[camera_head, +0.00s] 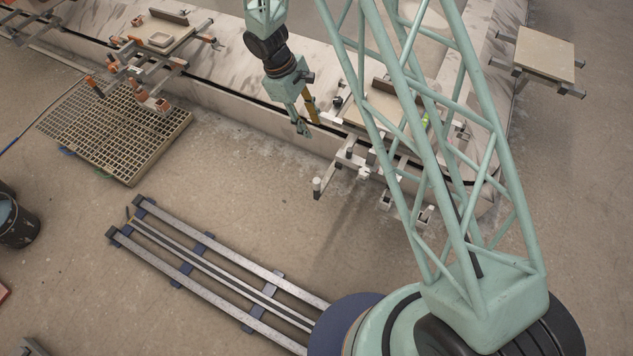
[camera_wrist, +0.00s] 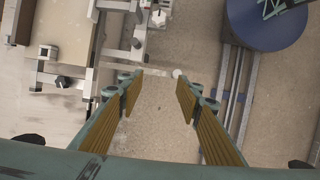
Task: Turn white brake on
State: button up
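A white-fitted cart (camera_head: 385,165) stands at the side of the pale track. A white lever-like bar (camera_head: 337,170) juts from it toward the floor grating side and ends in an upright knob (camera_head: 317,186). I take this bar as the white brake, but its on or off setting cannot be told. In the wrist view, white cart parts (camera_wrist: 133,8) fill the upper left, and a pale round knob (camera_wrist: 177,73) shows by the right fingertip. My gripper (camera_head: 308,123) is above and behind the bar in the head view. In the wrist view my gripper (camera_wrist: 159,80) is open and empty, its fingers apart.
An orange-fitted cart (camera_head: 134,70) stands further left, beside a floor grating (camera_head: 118,122). Another cart with a board (camera_head: 545,55) stands at the upper right. A floor rail (camera_head: 215,275) runs across the front. A dark bucket (camera_head: 17,222) is at the left edge.

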aim_at(314, 180)
jog(key=s+a+f+n+p, duration=0.1)
jog(key=s+f, duration=0.1)
jog(key=f, duration=0.6)
jog(key=s+a+f+n+p, duration=0.1)
jog(key=s+a+f, duration=0.1)
jog(key=f, duration=0.6)
jog(key=shift+s+a+f+n+g+h, duration=0.15)
jog(key=shift+f+n+g+h, duration=0.15)
jog(key=shift+n+h, duration=0.1)
jog(key=shift+f, duration=0.15)
jog(key=shift+x, duration=6.8)
grip_shut()
